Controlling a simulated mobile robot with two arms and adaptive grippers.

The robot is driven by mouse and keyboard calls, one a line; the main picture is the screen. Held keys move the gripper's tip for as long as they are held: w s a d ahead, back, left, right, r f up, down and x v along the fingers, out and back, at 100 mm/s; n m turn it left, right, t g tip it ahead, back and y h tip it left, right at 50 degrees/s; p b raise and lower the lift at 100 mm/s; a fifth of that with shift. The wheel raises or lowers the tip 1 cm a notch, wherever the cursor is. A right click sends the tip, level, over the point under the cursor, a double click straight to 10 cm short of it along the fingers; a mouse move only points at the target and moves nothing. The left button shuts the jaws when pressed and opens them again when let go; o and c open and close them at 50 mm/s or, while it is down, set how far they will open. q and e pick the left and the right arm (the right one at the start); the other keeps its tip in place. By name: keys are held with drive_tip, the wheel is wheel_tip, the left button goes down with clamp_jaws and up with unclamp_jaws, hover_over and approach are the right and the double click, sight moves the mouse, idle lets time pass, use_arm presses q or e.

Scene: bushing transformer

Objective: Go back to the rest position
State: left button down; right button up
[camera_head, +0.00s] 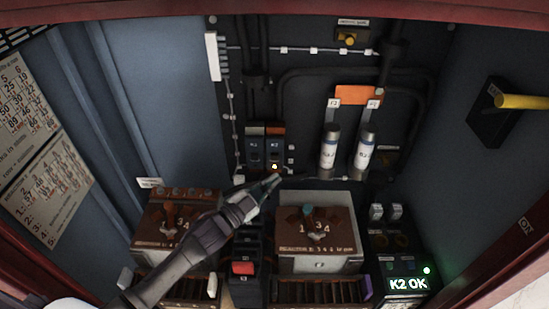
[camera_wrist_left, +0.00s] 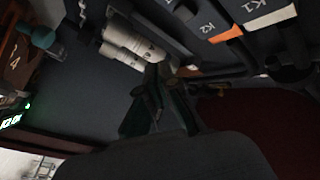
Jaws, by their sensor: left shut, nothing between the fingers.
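My left gripper (camera_head: 271,184) reaches in from the lower left in the head view. It is shut and empty, with its tip in front of the panel between the two brown selector units and just below the two small breaker modules. In the left wrist view the closed fingers (camera_wrist_left: 158,75) show at the middle, with two white cylinders (camera_wrist_left: 135,42) beyond them. My right gripper is not in view.
A dark cabinet surrounds the arm. The left selector unit (camera_head: 172,222) lies close under it, the right selector unit (camera_head: 314,232) just beside it. Two cylindrical fuses (camera_head: 329,150) stand to the right. A yellow handle (camera_head: 522,102) juts from the right wall. A green "K2 OK" display (camera_head: 408,284) glows.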

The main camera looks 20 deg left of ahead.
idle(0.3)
use_arm(q)
drive_tip(key=s+a+f+n+g+y, duration=0.1)
drive_tip(key=s+f+n+g+y, duration=0.3)
drive_tip(key=s, duration=0.6)
drive_tip(key=s+a+f+n+g+y, duration=0.1)
drive_tip(key=s+f+n+g+y, duration=0.3)
drive_tip(key=s, duration=0.7)
drive_tip(key=s+a+f+n+g+y, duration=0.1)
drive_tip(key=s+n+g, duration=0.2)
drive_tip(key=s+g, duration=0.5)
drive_tip(key=s+f+t+b, duration=0.1)
drive_tip(key=s+f, duration=0.2)
drive_tip(key=f, duration=2.4)
drive_tip(key=s+a+f+g+b, duration=0.1)
drive_tip(key=s+a+f, duration=0.2)
drive_tip(key=s+f, duration=1.4)
drive_tip(key=shift+a+f+y, duration=0.15)
drive_tip(key=shift+f+y, duration=0.15)
drive_tip(key=shift+f, duration=0.1)
